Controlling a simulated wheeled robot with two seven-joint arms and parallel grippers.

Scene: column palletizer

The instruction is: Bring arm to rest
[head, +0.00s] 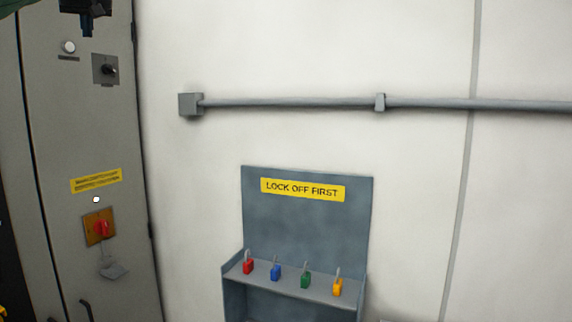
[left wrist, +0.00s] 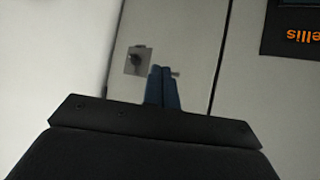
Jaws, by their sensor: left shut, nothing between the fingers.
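My left gripper (head: 87,22) shows at the top left of the head view, in front of the upper part of a grey cabinet (head: 90,140). In the left wrist view its two blue fingers (left wrist: 162,88) are together with nothing between them. Beyond the fingers in that view is a square plate with a dark rotary knob (left wrist: 138,60) on the cabinet face. The same knob shows in the head view (head: 107,69), below and right of the gripper. My right gripper is in neither view.
The cabinet also bears a white round button (head: 69,47) and a red rotary switch (head: 101,228) on an orange plate. A grey "LOCK OFF FIRST" station (head: 307,225) on the white wall holds red, blue, green and yellow padlocks. A grey pipe (head: 290,103) runs above it.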

